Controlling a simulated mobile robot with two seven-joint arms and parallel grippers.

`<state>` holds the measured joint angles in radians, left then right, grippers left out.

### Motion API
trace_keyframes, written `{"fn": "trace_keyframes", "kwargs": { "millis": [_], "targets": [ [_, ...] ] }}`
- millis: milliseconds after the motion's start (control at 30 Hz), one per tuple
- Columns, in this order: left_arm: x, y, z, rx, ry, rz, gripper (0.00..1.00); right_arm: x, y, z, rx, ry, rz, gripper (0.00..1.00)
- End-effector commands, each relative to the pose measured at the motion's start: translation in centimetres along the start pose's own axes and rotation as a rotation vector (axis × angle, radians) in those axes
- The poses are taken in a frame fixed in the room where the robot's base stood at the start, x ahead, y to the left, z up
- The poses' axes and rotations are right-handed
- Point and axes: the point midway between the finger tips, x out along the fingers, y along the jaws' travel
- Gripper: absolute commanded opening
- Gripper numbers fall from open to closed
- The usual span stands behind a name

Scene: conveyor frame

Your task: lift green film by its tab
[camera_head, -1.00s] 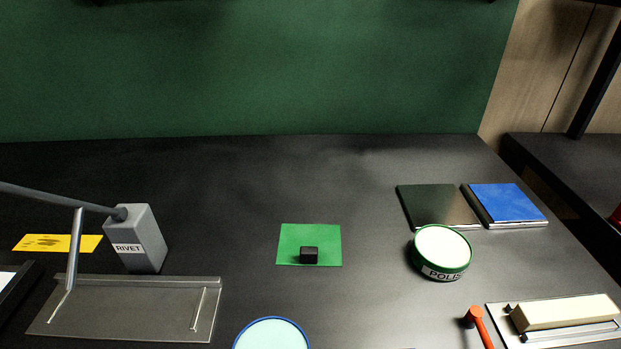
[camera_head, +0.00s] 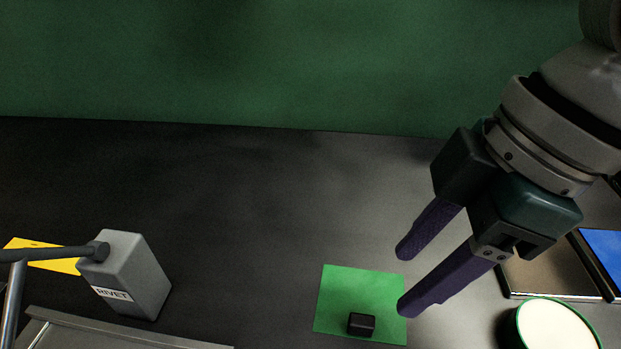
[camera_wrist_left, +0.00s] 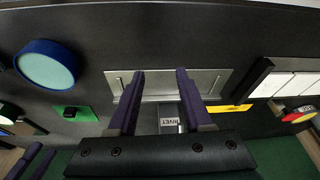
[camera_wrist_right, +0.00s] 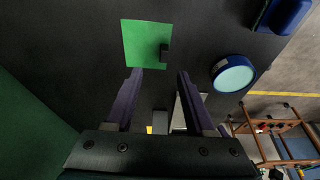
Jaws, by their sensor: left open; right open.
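The green film (camera_head: 340,290) lies flat on the dark tabletop, a square sheet with a small black block-like tab (camera_head: 361,324) near its front edge. My right gripper (camera_head: 405,280) is open and empty, coming in from the upper right. Its fingertips appear by the film's right edge; the height above the table is hard to tell. In the right wrist view the film (camera_wrist_right: 140,42) and tab (camera_wrist_right: 165,52) show beyond the fingertips. My left gripper (camera_wrist_left: 160,74) is open and empty, out of the head view. In its wrist view the film (camera_wrist_left: 60,114) is at left.
A grey box marked RIVET (camera_head: 135,275) stands at left, by a yellow card (camera_head: 45,258) and a metal plate. A green-rimmed tin (camera_head: 553,328) and dark panel (camera_head: 545,268) are at right. A blue-rimmed round container (camera_wrist_right: 232,74) shows in the right wrist view. Table behind the film is clear.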

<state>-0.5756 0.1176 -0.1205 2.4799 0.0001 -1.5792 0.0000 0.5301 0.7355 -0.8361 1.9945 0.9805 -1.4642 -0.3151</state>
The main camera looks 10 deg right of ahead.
Motion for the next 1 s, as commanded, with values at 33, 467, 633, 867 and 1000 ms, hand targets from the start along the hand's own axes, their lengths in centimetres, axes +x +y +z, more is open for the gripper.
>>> {"fn": "trace_keyframes", "kwargs": {
  "millis": [33, 467, 633, 867, 1000],
  "targets": [
    [0.3, 0.0, 0.1, 0.000, -0.001, 0.000, 0.50, 0.6, 0.1, 0.2, -0.001, -0.004, -0.004, 0.55],
    [1.6, 0.1, 0.8, 0.000, -0.007, 0.000, 0.50, 5.8, -0.2, 0.0, -0.002, -0.003, -0.006, 0.55],
    [2.4, 0.1, 1.0, 0.000, -0.007, 0.000, 0.50, 8.7, -0.4, -0.1, -0.001, -0.003, -0.005, 0.55],
    [2.6, 0.0, 1.1, 0.001, -0.007, -0.001, 0.50, 9.8, -0.4, -0.1, -0.002, -0.003, -0.002, 0.55],
    [2.6, 0.0, 1.1, 0.002, -0.007, -0.002, 0.50, 9.7, -0.4, -0.1, -0.003, -0.003, -0.002, 0.55]
  ]
}}
